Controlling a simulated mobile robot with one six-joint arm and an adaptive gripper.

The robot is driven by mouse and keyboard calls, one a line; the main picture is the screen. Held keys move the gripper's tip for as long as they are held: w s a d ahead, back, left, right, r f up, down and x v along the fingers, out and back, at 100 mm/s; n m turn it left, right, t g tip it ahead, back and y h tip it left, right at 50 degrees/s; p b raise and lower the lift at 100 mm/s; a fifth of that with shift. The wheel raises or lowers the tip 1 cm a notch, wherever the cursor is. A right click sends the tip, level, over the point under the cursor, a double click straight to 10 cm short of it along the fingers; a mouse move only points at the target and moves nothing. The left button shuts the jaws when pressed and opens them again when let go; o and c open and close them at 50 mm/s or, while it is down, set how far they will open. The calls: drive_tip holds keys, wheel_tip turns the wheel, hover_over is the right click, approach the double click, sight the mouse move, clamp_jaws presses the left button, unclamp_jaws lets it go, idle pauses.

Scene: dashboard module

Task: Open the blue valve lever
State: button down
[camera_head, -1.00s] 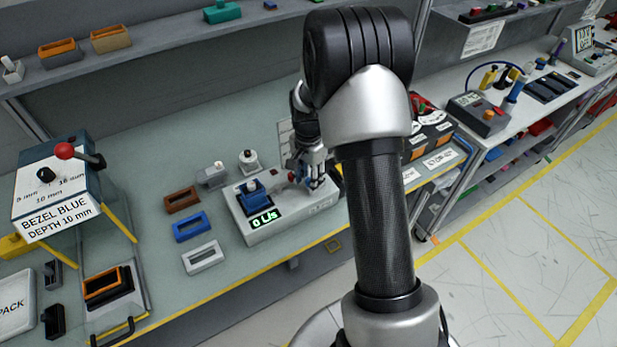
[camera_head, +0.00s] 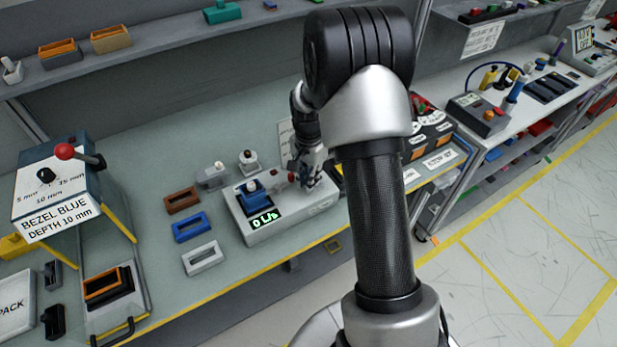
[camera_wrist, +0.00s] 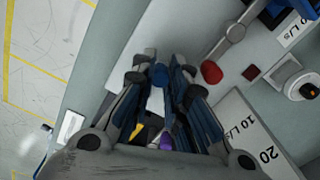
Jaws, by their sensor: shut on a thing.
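A white module box (camera_head: 285,225) stands on the bench, with a blue valve body (camera_head: 253,197) at its left end. Its green display (camera_head: 264,219) appears to read 0 L/s. My gripper (camera_head: 308,178) is over the right end of the box. In the wrist view my gripper (camera_wrist: 160,78) is shut on a small blue piece, which looks like the end of the blue lever (camera_wrist: 158,74). The rest of the lever is hidden by the fingers. A red knob (camera_wrist: 211,72) is just right of the fingertips, apart from them.
Brown, blue and white bezels (camera_head: 192,229) lie left of the box. A card with 10 and 20 L/s marks (camera_wrist: 245,130) is beside the gripper. The bench's yellow front edge is near.

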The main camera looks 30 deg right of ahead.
drive_tip(key=n, duration=0.1)
drive_tip(key=s+n, duration=0.1)
drive_tip(key=n, duration=0.2)
drive_tip(key=shift+s+d+n, duration=0.25)
drive_tip(key=shift+s+n, duration=0.05)
drive_tip(key=n, duration=0.2)
drive_tip(key=s+d+n+p, duration=0.1)
drive_tip(key=n, duration=0.1)
drive_tip(key=shift+s, duration=0.1)
drive_tip(key=n, duration=0.1)
drive_tip(key=d+n, duration=0.1)
drive_tip(key=n, duration=0.2)
drive_tip(key=shift+s+d+n, duration=0.25)
drive_tip(key=shift+s+n, duration=0.15)
drive_tip(key=shift+s+d+n, duration=0.1)
drive_tip(key=shift+d+n, duration=0.25)
drive_tip(key=shift+n, duration=0.7)
drive_tip(key=shift+d+n, duration=0.35)
drive_tip(key=shift+n, duration=0.7)
drive_tip(key=c, duration=1.5)
unclamp_jaws()
drive_tip(key=shift+c, duration=0.2)
